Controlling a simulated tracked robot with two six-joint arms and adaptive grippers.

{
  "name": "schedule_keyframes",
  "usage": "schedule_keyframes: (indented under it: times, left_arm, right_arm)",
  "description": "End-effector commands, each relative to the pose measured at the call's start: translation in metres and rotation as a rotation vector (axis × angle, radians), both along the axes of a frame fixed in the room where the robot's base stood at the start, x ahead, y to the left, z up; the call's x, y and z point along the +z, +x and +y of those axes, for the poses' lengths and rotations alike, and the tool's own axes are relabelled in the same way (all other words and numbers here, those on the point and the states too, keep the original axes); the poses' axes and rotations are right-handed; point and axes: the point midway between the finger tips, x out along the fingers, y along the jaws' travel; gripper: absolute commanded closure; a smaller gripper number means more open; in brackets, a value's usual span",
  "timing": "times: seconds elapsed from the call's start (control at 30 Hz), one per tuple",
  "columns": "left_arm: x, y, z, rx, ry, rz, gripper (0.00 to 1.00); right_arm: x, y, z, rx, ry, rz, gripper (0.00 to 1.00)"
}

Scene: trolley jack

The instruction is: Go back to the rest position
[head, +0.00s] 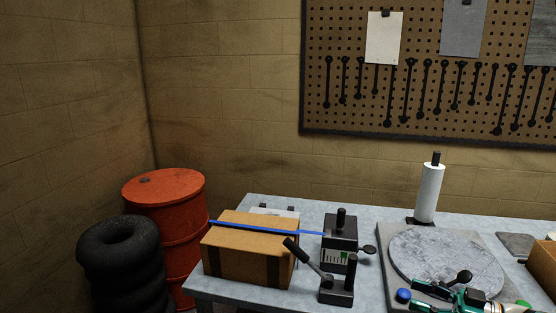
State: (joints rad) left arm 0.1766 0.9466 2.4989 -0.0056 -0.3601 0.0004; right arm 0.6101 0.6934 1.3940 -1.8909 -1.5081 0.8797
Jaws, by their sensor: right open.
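My right gripper (428,297) shows at the bottom right, low in the head view, above the front part of the grey square plate with the round disc (445,255). Its jaws are open, and I see nothing held between them. The lower part of it is cut off by the picture's edge. My left gripper is not in view. No trolley jack can be made out clearly.
On the workbench (210,288) are a cardboard box (235,258) with a blue strip, a black lever device (338,290), a paper roll (429,192) and another box (545,262) at right. A red barrel (178,215) and stacked tyres (122,265) stand left.

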Motion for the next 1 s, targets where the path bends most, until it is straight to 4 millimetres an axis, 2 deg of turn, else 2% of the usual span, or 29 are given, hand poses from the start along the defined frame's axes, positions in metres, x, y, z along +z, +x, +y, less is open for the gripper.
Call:
schedule_keyframes:
  times: [0.07, 0.27, 0.47, 0.67, 0.77, 0.87, 0.97, 1.0]
  left_arm:
    - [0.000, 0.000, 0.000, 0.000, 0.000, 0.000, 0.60]
    - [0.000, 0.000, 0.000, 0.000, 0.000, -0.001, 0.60]
    - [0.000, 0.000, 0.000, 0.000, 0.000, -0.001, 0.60]
    - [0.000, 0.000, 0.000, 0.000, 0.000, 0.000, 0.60]
    - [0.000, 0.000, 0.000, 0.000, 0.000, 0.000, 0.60]
    - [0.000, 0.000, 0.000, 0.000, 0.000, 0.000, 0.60]
    - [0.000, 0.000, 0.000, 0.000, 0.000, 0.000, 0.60]
    - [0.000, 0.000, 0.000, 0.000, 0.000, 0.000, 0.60]
  right_arm:
    - [0.000, 0.000, 0.000, 0.000, 0.000, 0.000, 0.46]
    - [-0.001, 0.006, 0.043, 0.084, 0.021, 0.004, 0.46]
    - [-0.012, 0.005, 0.096, 0.132, 0.140, 0.076, 0.46]
    - [-0.035, 0.019, 0.151, 0.034, 0.305, 0.217, 0.46]
    - [-0.061, 0.026, 0.176, -0.067, 0.359, 0.319, 0.46]
    - [-0.105, 0.025, 0.200, -0.214, 0.375, 0.471, 0.46]
    - [-0.169, 0.006, 0.217, -0.395, 0.319, 0.678, 0.46]
    - [-0.196, -0.008, 0.221, -0.463, 0.276, 0.765, 0.46]
